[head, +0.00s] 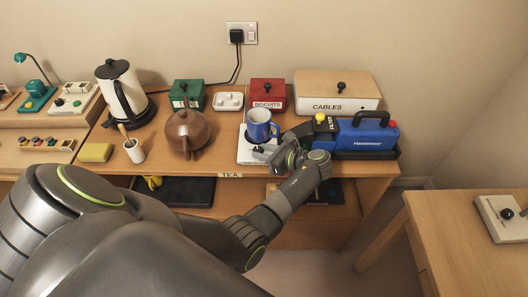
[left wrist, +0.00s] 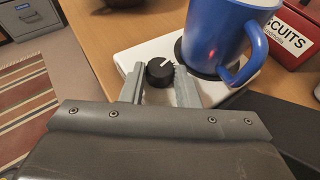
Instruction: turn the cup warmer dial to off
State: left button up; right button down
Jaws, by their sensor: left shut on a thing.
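The white cup warmer (head: 247,157) sits on the desk with a blue mug (head: 258,122) on its round dark plate. In the left wrist view the warmer (left wrist: 128,58) carries a black dial (left wrist: 160,72) with a white mark near its upper right edge. My left gripper (left wrist: 160,84) has one grey finger on each side of the dial and is shut on it. The mug (left wrist: 222,35) stands close beside, with a small red glow low on its side. In the head view my left gripper (head: 262,151) hides the dial. My right gripper is out of view.
A blue machine (head: 365,136) on a black tray stands right of my gripper. A brown teapot (head: 186,128) is to the left. The red biscuits box (head: 267,92) and cables box (head: 336,92) stand behind. Another desk (head: 470,240) is at right.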

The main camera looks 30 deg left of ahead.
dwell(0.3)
pick_arm(q)
jog(key=o, duration=1)
jog(key=shift+c, duration=0.2)
